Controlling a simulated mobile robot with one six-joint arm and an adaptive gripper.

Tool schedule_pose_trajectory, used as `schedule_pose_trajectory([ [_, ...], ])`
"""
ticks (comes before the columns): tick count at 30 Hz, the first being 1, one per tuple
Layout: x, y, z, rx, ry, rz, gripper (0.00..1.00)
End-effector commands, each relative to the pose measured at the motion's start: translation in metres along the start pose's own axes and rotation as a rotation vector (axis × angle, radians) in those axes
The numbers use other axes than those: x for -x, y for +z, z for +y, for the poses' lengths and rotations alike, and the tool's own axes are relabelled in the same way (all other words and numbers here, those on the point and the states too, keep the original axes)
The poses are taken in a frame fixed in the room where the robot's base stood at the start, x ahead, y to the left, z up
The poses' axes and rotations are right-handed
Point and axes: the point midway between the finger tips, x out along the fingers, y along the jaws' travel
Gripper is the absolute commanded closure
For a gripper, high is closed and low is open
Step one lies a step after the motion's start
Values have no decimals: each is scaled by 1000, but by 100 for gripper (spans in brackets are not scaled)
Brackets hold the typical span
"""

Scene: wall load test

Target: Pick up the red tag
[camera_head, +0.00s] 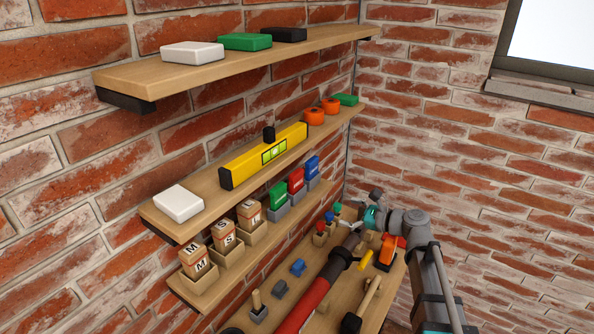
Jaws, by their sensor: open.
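The red tag (296,181) stands upright in a small grey holder on the third shelf down. It sits between a green tag (278,195) on its left and a blue tag (312,166) on its right, each in its own grey holder. My gripper (372,205) is at the end of my arm, to the right of and lower in the picture than the red tag. It is apart from the tag. It is open, with its fingers small and partly hidden in this view; I see nothing held in it.
Lettered wooden blocks (223,235) stand in holders left of the tags. The shelf above (212,193) carries a yellow level (262,157) and orange rolls (314,116). The lowest shelf is crowded with a red-and-black tube (306,305) and an orange tool (387,253). Brick walls close the corner.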

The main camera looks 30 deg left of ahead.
Motion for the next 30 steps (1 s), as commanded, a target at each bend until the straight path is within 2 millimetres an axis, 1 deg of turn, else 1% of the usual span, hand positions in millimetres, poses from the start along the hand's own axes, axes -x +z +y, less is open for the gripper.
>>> schedule_pose_trajectory([
  [1,-8,22,-10,-62,-9,-43,0],
  [3,-16,40,-16,-145,-20,-96,0],
  [6,-24,56,-22,-231,-27,-150,0],
  [9,-28,64,-25,-278,-31,-179,0],
  [23,-30,65,-26,-294,-33,-188,0],
  [26,-35,66,-27,-293,-32,-188,0],
  [30,-50,69,-28,-293,-30,-188,0],
])
